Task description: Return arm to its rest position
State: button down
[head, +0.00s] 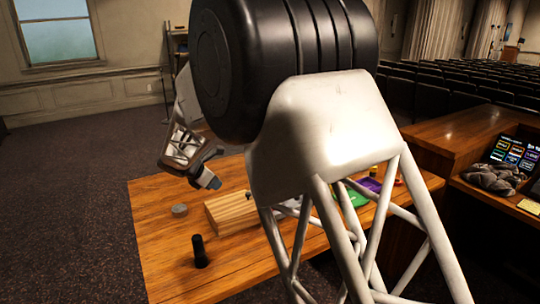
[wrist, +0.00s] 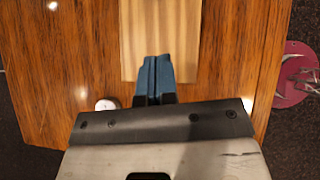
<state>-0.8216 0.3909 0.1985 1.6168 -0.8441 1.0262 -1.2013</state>
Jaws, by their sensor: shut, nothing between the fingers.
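My gripper (head: 209,181) is at the left of the head view, above the far left part of the wooden desk (head: 160,215). In the wrist view its blue fingers (wrist: 154,77) are pressed together with nothing between them. They point over a pale wooden block or box (wrist: 160,22), which shows in the head view (head: 232,211) to the right of and below the gripper. The gripper looks raised above the desk, apart from the block. My own arm links cover much of the middle of the head view and hide part of the desk.
A black cylinder (head: 199,251) stands upright near the front left. A small grey round object (head: 179,210) lies left of the block. Green (head: 357,197) and purple (head: 369,185) items lie on the right. A raised console (head: 470,150) stands beyond. A pink disc (wrist: 297,75) shows in the wrist view.

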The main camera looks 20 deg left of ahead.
jog(key=shift+d, duration=0.1)
jog(key=s+d+r+m+g, duration=0.1)
jog(key=s+d+r+m, duration=0.35)
jog(key=d, duration=0.85)
jog(key=s+d+r+m+g+y, duration=0.1)
jog(key=s+d+r+m, duration=0.3)
jog(key=d, duration=0.9)
jog(key=s+d+r+m+g, duration=0.25)
jog(key=d+r+m, duration=0.3)
jog(key=d, duration=0.75)
jog(key=s+d+r+m+y, duration=0.1)
jog(key=s+d+m+y, duration=0.1)
jog(key=s+d+m, duration=0.85)
jog(key=s+d+f+m+y, duration=0.1)
jog(key=s+d, duration=0.3)
jog(key=s, duration=0.5)
jog(key=s+d+f+m, duration=0.2)
jog(key=s+d, duration=0.3)
jog(key=s, duration=0.4)
jog(key=shift+s+f+m+t+y, duration=0.2)
jog(key=shift+s+m+t+y, duration=0.2)
jog(key=shift+m, duration=0.35)
